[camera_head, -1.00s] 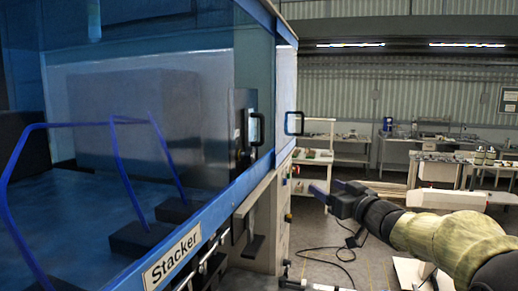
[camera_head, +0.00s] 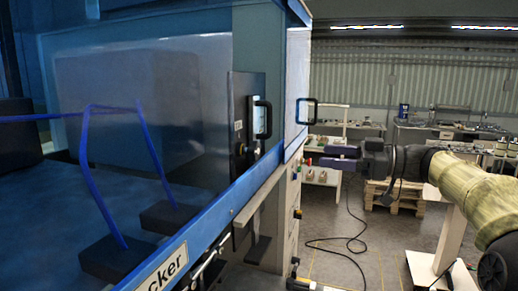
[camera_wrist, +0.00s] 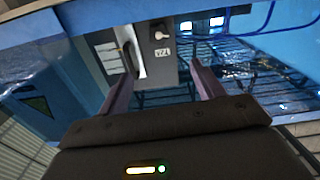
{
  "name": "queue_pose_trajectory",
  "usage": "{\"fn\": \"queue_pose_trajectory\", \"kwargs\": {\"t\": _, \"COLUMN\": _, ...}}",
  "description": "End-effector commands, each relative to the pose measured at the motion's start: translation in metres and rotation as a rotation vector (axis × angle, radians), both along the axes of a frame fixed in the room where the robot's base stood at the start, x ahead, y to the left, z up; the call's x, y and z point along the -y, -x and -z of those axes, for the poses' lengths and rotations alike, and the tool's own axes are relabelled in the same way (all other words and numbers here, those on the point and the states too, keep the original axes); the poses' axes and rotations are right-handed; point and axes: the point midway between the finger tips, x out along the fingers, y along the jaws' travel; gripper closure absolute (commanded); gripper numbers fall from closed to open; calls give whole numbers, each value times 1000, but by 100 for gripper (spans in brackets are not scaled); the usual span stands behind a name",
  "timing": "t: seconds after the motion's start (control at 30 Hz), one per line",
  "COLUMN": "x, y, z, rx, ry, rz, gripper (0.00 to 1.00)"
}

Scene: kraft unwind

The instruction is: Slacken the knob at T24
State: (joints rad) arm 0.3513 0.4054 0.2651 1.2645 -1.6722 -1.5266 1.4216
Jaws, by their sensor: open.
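A small pale knob (camera_wrist: 158,34) sits on a dark grey panel (camera_wrist: 112,35) in the wrist view. A white label (camera_wrist: 162,52) beside it looks upside down and is too small to read surely. The panel also shows in the head view (camera_head: 253,88), on the blue machine's side, with a small dark knob-like part (camera_head: 241,149) low on it. My gripper (camera_head: 328,157) is open and empty, to the right of the panel in the head view and apart from it. In the wrist view the knob lies beyond the gap between my fingers (camera_wrist: 162,72).
Black handles stand out from the panel (camera_head: 262,119) and the machine's end door (camera_head: 303,111). The blue-framed Stacker machine (camera_head: 215,233) fills the left. A pallet (camera_head: 398,197) and benches stand behind my arm. Grey floor with a cable lies between.

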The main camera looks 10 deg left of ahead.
Motion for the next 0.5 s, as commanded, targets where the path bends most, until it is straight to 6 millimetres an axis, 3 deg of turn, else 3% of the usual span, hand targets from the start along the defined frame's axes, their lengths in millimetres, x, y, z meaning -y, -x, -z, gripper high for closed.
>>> {"fn": "queue_pose_trajectory", "kwargs": {"t": 0.27, "x": -20, "y": -2, "z": -3, "rx": -1, "ry": -2, "rz": -4, "gripper": 33}}
{"fn": "queue_pose_trajectory", "kwargs": {"t": 0.5, "x": -62, "y": -7, "z": -4, "rx": -2, "ry": -2, "rz": -7, "gripper": 33}}
